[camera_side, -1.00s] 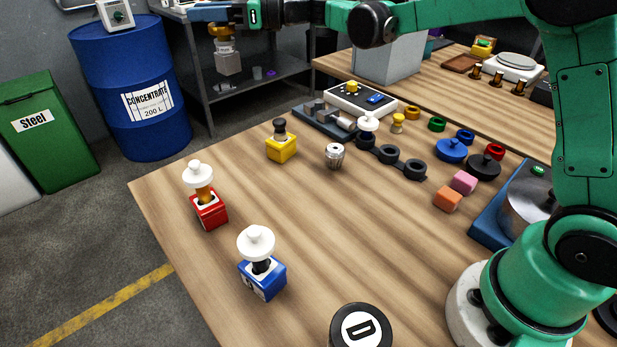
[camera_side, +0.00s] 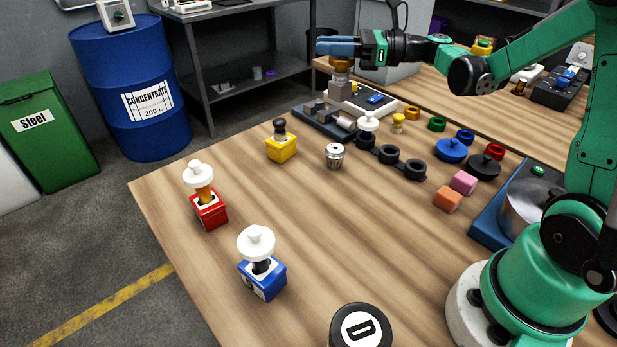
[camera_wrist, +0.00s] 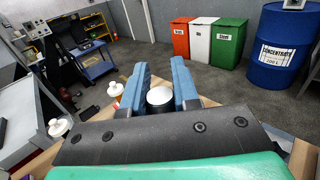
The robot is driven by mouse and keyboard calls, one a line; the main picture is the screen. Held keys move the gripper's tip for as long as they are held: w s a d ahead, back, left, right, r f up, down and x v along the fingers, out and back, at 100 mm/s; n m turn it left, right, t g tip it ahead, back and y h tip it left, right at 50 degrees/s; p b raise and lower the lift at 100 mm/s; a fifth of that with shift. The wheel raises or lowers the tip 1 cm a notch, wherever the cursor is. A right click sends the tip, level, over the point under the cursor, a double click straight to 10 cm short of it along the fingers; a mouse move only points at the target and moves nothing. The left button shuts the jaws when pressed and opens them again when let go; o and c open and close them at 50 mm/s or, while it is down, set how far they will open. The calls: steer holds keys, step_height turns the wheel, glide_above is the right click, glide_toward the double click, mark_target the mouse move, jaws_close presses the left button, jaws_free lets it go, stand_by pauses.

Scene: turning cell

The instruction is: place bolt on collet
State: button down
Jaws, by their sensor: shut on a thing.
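My gripper (camera_side: 337,48) is in the upper middle of the side view, well above the table. The collet (camera_side: 335,155) is a small silver cylinder with a dark opening on top, standing upright on the wooden table, below the gripper in the side view.
A grey vise-like fixture (camera_side: 322,117) and a control box (camera_side: 360,97) stand behind the collet. Black rings (camera_side: 389,154) lie to its right, a yellow holder (camera_side: 281,149) to its left. Red (camera_side: 210,212) and blue (camera_side: 263,280) holders are nearer.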

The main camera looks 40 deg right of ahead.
step_height(320, 180, down, 11)
steer(key=shift+r, duration=0.2)
stand_by(0.3)
steer(key=c, duration=0.7)
jaws_free()
steer(key=shift+f, duration=0.15)
steer(key=shift+o, duration=0.2)
steer(key=shift+s+d+r, duration=0.1)
steer(key=shift+d+r, duration=0.05)
steer(key=shift+r, duration=0.05)
steer(key=v, duration=1.1)
steer(key=shift+s+d, duration=0.2)
steer(key=shift+s, duration=0.05)
